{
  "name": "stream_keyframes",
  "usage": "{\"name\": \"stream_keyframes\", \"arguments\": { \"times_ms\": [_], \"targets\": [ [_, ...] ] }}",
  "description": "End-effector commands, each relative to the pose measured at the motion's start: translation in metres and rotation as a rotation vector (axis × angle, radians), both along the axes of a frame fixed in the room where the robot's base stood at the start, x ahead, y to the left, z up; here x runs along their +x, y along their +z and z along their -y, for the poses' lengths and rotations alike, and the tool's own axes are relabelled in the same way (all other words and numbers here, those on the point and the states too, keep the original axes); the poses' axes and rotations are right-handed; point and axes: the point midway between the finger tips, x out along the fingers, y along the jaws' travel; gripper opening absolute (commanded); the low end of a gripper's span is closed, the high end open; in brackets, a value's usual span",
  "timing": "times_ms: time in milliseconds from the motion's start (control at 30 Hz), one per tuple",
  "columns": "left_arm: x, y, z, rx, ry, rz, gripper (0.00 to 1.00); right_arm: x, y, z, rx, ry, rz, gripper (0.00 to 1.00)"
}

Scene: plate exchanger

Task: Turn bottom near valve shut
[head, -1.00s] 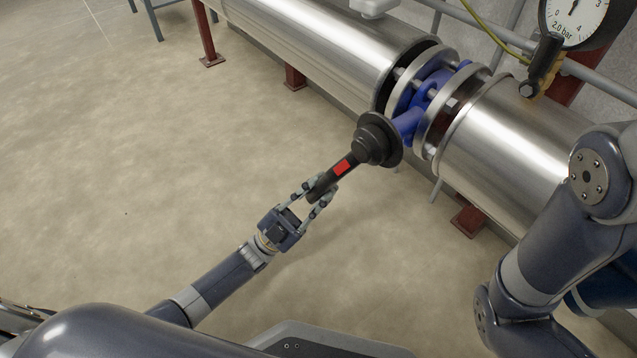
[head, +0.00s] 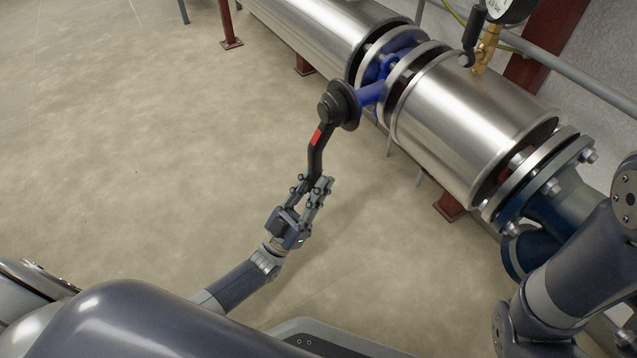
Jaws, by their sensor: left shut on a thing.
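The valve has a black lever handle (head: 316,152) with a red label and a round black hub (head: 340,105). A blue valve body (head: 385,76) sits between flanges in the steel pipe. The handle hangs from the hub toward the lower left of the head view. My left gripper (head: 318,184) is shut on the free end of the handle, with its fingers on either side. Of my right arm, links show at the right edge; its gripper is out of view.
The shiny insulated pipe (head: 465,125) runs from upper left to lower right on red-brown supports (head: 449,206). A pressure gauge (head: 510,8) stands above it. A dark blue flanged pipe (head: 550,215) is at the right. The floor (head: 150,140) at left is clear.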

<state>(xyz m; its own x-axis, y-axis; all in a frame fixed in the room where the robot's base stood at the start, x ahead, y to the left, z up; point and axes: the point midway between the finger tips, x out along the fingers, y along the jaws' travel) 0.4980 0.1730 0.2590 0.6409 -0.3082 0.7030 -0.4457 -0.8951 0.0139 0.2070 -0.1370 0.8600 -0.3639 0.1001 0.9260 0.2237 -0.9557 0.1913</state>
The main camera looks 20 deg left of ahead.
Motion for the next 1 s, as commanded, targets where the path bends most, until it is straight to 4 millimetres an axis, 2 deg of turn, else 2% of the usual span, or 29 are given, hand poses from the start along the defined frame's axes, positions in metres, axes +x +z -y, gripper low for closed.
{"name": "stream_keyframes", "arguments": {
  "times_ms": [33,233,267,333,367,733,1000],
  "targets": [
    [-0.004,-0.003,0.005,0.001,-0.013,-0.002,0.00,0.000,0.000,0.000,0.000,0.000,-0.001,0.40],
    [-0.005,-0.003,0.006,0.000,-0.014,-0.001,0.00,0.001,0.000,0.000,0.000,0.001,-0.002,0.40],
    [-0.005,-0.003,0.006,0.000,-0.014,0.000,0.22,0.001,0.000,0.000,0.000,0.002,-0.002,0.40],
    [-0.005,-0.002,0.006,-0.001,-0.014,0.001,0.38,0.001,0.000,0.000,0.001,0.002,-0.003,0.40],
    [-0.005,-0.002,0.005,-0.001,-0.013,0.001,0.41,0.001,0.000,0.000,0.000,0.002,-0.004,0.40],
    [-0.005,-0.004,0.001,-0.001,-0.006,0.000,0.41,0.003,0.000,0.000,0.003,0.005,-0.008,0.40],
    [-0.031,-0.034,-0.011,-0.001,-0.006,-0.004,0.41,0.001,0.000,0.000,0.001,0.002,-0.004,0.40]
  ]
}}
